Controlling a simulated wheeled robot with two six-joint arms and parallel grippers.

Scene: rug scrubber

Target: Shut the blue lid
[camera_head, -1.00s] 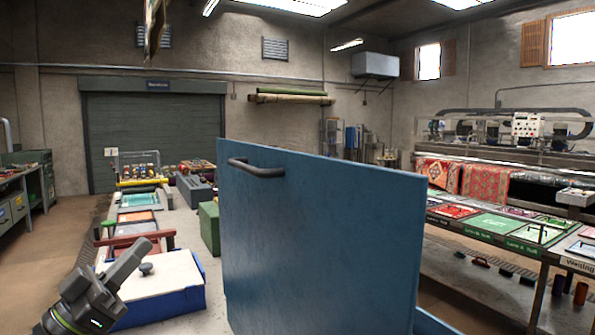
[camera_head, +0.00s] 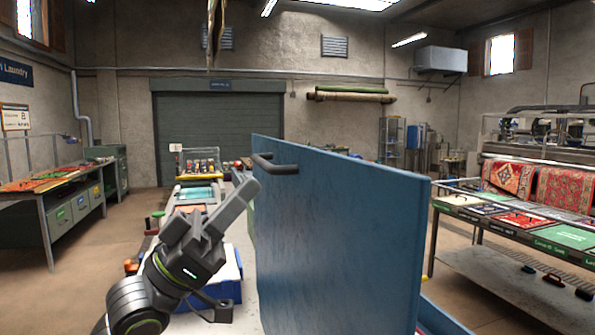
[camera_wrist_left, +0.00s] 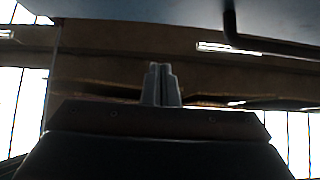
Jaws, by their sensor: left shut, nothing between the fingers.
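The blue lid (camera_head: 340,230) stands open, upright, in the middle of the head view. A dark bar handle (camera_head: 276,165) sits near its upper left corner. A blue edge of the body below it (camera_head: 440,318) shows at bottom right. My left gripper (camera_head: 250,187) is shut and empty, its tips pointing up beside the lid's left edge, just below the handle. I cannot tell whether it touches the lid. In the left wrist view, the shut fingers (camera_wrist_left: 161,82) point up, with the lid's underside or face (camera_wrist_left: 150,12) and handle (camera_wrist_left: 231,30) above. My right gripper is not in view.
A blue box with a white top (camera_head: 222,290) stands on the bench behind my left arm. A green-drawer workbench (camera_head: 75,205) is at far left, and a table of rug samples (camera_head: 515,225) at right. Floor between shows clear.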

